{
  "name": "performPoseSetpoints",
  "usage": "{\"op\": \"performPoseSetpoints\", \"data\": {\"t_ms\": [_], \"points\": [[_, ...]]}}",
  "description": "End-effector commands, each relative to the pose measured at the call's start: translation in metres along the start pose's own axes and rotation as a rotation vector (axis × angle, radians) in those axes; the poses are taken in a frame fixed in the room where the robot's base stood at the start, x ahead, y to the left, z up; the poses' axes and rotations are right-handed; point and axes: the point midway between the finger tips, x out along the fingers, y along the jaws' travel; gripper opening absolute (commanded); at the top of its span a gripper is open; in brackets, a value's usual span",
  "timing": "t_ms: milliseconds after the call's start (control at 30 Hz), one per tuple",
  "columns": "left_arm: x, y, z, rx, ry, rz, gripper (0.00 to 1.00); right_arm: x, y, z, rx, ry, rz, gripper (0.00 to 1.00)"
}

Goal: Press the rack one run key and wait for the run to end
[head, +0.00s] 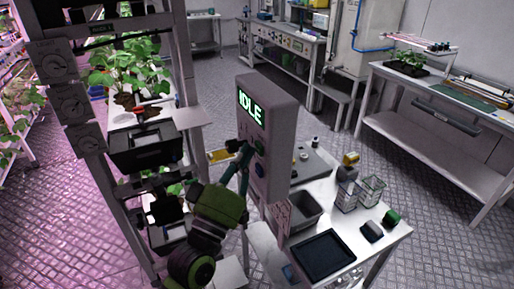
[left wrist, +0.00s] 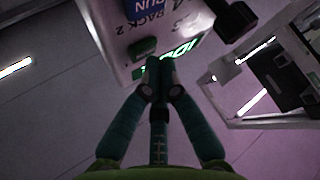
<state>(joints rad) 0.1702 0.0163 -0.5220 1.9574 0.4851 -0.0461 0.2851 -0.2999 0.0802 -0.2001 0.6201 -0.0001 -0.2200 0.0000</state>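A grey control box (head: 266,135) stands upright in the middle of the head view. Its display (head: 250,106) glows green and reads IDLE. Below it are small keys, with a blue key (head: 260,170) low on the face. My left gripper (head: 238,147) is in front of the key area, its fingertips together and nothing visible between them. In the left wrist view the fingertips (left wrist: 160,72) are near a green key (left wrist: 142,47) and the display. A blue label reading RUN (left wrist: 139,9) and the text RACK 2 are beyond. I cannot tell whether the tips touch. My right gripper is out of view.
A plant rack (head: 170,60) with dials and black trays stands left of the box. A bench (head: 395,238) right of the box holds a grey bin (head: 300,208), a black tray (head: 321,256) and wire baskets (head: 372,190).

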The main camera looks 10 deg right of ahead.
Motion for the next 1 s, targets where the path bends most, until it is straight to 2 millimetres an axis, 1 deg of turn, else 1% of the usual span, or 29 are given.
{"op": "performPoseSetpoints", "data": {"t_ms": [1000], "points": [[0.0066, 0.0027, 0.0062, 0.0, 0.0, 0.0, 0.0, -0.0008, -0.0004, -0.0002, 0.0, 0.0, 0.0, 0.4]]}}
